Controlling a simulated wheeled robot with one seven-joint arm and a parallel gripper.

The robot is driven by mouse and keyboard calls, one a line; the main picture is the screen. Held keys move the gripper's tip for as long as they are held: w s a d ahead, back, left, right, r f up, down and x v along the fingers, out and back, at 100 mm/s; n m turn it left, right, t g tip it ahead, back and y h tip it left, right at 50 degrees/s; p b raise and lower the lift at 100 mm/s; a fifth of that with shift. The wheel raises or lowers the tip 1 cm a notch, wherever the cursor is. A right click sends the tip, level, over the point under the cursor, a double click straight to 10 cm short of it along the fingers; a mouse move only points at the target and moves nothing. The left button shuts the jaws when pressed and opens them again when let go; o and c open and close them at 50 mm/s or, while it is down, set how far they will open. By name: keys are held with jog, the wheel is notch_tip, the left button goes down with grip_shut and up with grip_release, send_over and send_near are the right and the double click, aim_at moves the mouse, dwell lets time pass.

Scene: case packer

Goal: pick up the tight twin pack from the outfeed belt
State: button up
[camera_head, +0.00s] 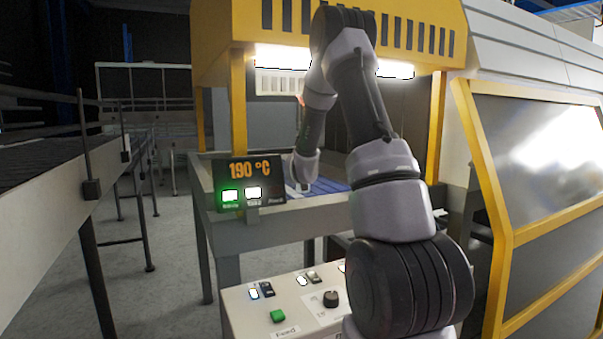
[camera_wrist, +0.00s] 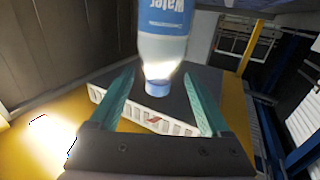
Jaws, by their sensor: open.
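In the wrist view a water bottle (camera_wrist: 163,47), with a clear body, blue-and-white label and blue cap, points cap-down in the picture. Only this one bottle shows; I cannot make out a second one or any wrap of a twin pack. My gripper (camera_wrist: 160,76) is open, its teal fingers on either side of the bottle's neck and cap in the picture. I cannot tell how far the bottle stands beyond the fingertips. In the head view my arm reaches under the yellow hood to a bluish belt surface (camera_head: 331,186); the gripper and bottle are not clear there.
The yellow hood (camera_head: 257,28) with bright lamps stands above my arm. A display reading 190 °C (camera_head: 251,170) stands at the near frame edge. A control panel (camera_head: 245,309) with buttons is below. A yellow-framed guard (camera_head: 496,225) closes the right side. Open floor (camera_head: 165,265) lies left.

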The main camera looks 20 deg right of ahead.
jog(key=shift+r+x, duration=0.15)
jog(key=shift+x, duration=1.25)
jog(key=shift+r+x, duration=0.15)
jog(key=shift+x, duration=1.2)
grip_shut()
